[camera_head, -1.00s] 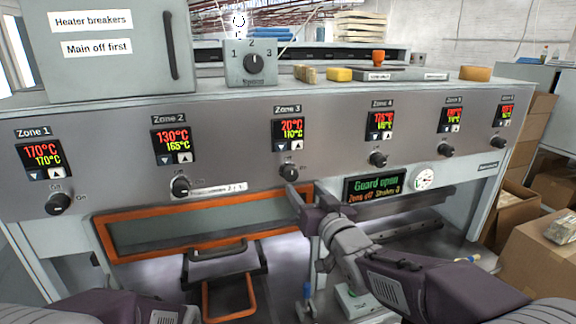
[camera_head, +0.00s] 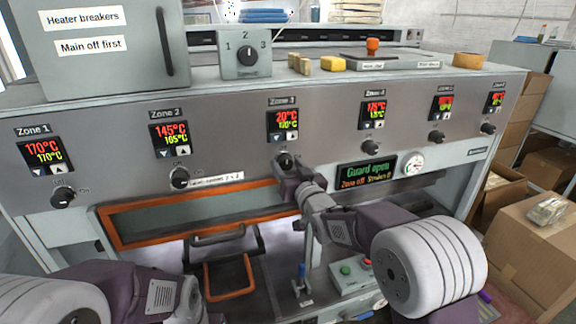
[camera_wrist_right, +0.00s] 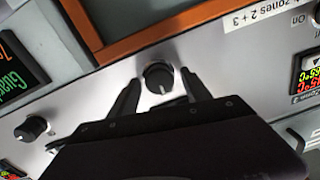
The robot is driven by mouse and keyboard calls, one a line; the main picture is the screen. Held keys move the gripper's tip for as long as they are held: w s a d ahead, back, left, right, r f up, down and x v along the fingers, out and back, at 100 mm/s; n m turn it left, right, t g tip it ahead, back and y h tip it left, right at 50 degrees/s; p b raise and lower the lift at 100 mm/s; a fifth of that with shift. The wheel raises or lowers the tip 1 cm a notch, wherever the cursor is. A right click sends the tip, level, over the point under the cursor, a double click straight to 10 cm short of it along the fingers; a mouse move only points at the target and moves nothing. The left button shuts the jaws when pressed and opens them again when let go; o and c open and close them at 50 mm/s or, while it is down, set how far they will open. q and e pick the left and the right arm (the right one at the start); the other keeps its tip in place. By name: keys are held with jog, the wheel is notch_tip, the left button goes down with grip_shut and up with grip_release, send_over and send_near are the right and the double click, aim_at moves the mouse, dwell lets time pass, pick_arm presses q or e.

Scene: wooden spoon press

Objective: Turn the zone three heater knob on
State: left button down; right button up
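The zone three heater knob (camera_head: 285,160) is a dark round knob on the sloped grey panel, below the Zone 3 display (camera_head: 283,124), which reads about 20°C in red. My right gripper (camera_head: 292,172) is at this knob and partly covers it in the head view. In the right wrist view the knob (camera_wrist_right: 158,77) sits between the two fingers of my right gripper (camera_wrist_right: 159,84), which are apart with a small gap on each side. The knob's white mark points down in that upside-down view. My left arm is at the lower left; its gripper is not visible.
The zone two knob (camera_head: 179,178) is left of zone three and another knob (camera_head: 371,147) is to the right. An orange-framed guard (camera_head: 110,232) lies below the panel. The guard display (camera_head: 366,174) reads "Guard open". Cardboard boxes (camera_head: 535,250) stand at right.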

jog(key=shift+w, duration=0.1)
grip_shut()
jog(key=m+b, duration=0.1)
jog(key=b, duration=0.1)
jog(key=m+b, duration=0.1)
jog(key=m, duration=0.1)
jog(key=shift+f+b, duration=0.3)
jog(key=shift+b, duration=0.05)
jog(key=m+b, duration=0.3)
jog(key=m, duration=0.2)
jog(key=m+b, duration=0.3)
jog(key=m, duration=0.2)
jog(key=shift+m, duration=0.3)
jog(key=shift+m+h+b, duration=0.3)
jog(key=shift+m+b, duration=1.2)
jog(key=shift+m, duration=0.9)
jog(key=shift+f, duration=0.1)
